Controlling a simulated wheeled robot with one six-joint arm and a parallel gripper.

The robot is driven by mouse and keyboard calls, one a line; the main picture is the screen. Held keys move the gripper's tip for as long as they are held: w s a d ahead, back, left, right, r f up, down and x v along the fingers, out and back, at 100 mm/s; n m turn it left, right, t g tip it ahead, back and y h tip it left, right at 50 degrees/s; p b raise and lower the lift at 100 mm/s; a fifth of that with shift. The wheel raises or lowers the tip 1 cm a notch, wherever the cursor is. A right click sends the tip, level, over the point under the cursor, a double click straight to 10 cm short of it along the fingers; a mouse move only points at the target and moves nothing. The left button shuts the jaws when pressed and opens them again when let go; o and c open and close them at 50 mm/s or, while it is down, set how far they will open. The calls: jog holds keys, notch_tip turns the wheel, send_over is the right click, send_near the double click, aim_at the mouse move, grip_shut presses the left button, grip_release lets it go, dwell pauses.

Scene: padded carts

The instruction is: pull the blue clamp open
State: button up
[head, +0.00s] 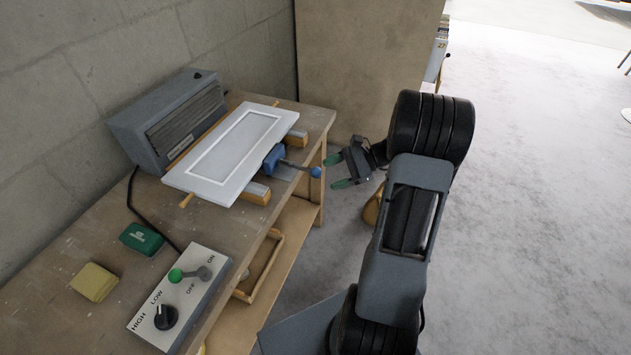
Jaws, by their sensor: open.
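The blue clamp (274,158) sits at the front edge of the workbench, against the near right edge of a white panel (228,150). Its handle sticks out to the right past the bench edge and ends in a blue knob (315,172). My gripper (334,172) is open and empty, just right of the knob, with green-tipped fingers pointing left. The knob appears close to the fingers, but I cannot tell whether they touch it.
The floor (540,220) to the right is clear.

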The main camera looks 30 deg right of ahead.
aim_at(316, 173)
jog(key=w+d+f+m+t+y+b, duration=0.1)
jog(key=d+f+m+t+y+b, duration=0.1)
jog(key=d+f+m+t, duration=0.55)
jog(key=shift+n+g, duration=0.45)
jog(key=shift+n, duration=0.3)
jog(key=x, duration=0.4)
jog(key=p+x, duration=0.1)
jog(key=x, duration=0.2)
jog(key=w+x, duration=0.1)
jog(key=x, duration=0.3)
jog(key=shift+w+d+f+p, duration=0.1)
jog(key=shift+w+f+p, duration=0.2)
